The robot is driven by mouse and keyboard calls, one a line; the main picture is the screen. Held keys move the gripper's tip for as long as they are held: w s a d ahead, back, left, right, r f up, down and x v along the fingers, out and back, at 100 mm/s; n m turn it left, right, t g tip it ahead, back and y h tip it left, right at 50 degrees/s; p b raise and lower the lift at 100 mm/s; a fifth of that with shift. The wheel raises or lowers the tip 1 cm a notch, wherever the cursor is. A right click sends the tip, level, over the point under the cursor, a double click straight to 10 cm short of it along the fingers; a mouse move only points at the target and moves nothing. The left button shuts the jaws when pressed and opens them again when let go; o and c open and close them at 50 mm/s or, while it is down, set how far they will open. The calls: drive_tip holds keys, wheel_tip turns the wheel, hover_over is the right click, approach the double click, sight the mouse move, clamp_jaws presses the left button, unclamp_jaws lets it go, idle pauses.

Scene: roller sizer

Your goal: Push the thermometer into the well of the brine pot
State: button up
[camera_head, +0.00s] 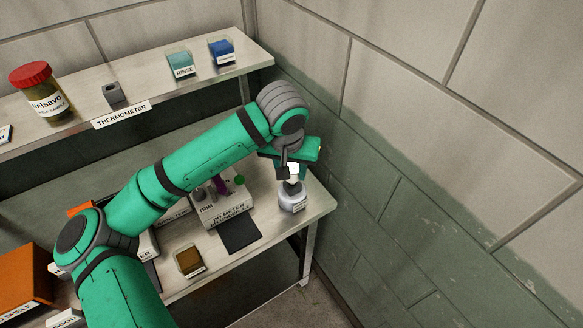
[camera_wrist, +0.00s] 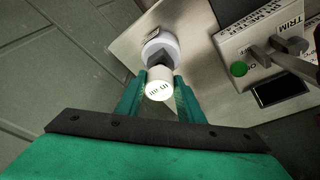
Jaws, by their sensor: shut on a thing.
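The thermometer (camera_wrist: 159,90) has a round white head with small dark marks on it. It also shows as a white piece in the head view (camera_head: 293,169). My gripper (camera_wrist: 160,80) is shut on it, one green finger at each side; in the head view my gripper (camera_head: 290,174) points down over the right end of the bench. The brine pot (camera_head: 293,201) is a pale, labelled pot directly below. It shows just beyond the thermometer in the wrist view (camera_wrist: 160,47). The thermometer's lower part and the well are hidden, so I cannot tell how deep it sits.
A pH meter box (camera_head: 222,208) with knobs and a green button stands left of the pot. A dark mat (camera_head: 239,235) and a brown-filled dish (camera_head: 189,261) lie nearer. The shelf above holds an empty-looking thermometer holder (camera_head: 113,94). The wall is close on the right.

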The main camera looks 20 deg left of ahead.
drive_tip(key=shift+f, duration=0.7)
drive_tip(key=shift+w+f, duration=0.1)
drive_tip(key=shift+d, duration=0.1)
drive_tip(key=shift+f, duration=0.25)
drive_tip(key=shift+f, duration=0.15)
drive_tip(key=shift+f, duration=0.2)
drive_tip(key=o, duration=1.1)
drive_tip(key=shift+o, duration=0.2)
drive_tip(key=shift+r, duration=0.1)
